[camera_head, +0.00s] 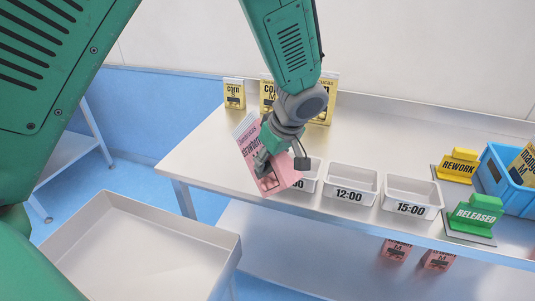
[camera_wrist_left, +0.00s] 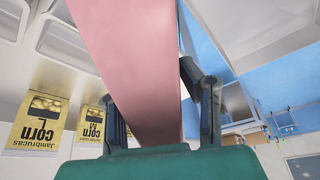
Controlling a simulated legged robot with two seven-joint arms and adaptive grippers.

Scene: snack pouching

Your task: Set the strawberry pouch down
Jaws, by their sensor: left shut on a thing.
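The pink strawberry pouch (camera_head: 254,155) is held tilted in my left gripper (camera_head: 268,165), above the front left part of the steel table. In the left wrist view the pouch (camera_wrist_left: 135,70) fills the space between the two fingers of the left gripper (camera_wrist_left: 155,100). The pouch hides part of the leftmost white bin (camera_head: 311,175) in the head view; I cannot tell if they touch. My right gripper is in neither view.
White bins marked 12:00 (camera_head: 350,184) and 15:00 (camera_head: 411,197) line the table's front. Yellow corn pouches (camera_head: 234,94) stand at the back. A REWORK sign (camera_head: 459,164), RELEASED sign (camera_head: 476,214) and blue crate (camera_head: 512,191) are right. An empty tray (camera_head: 140,250) is lower left.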

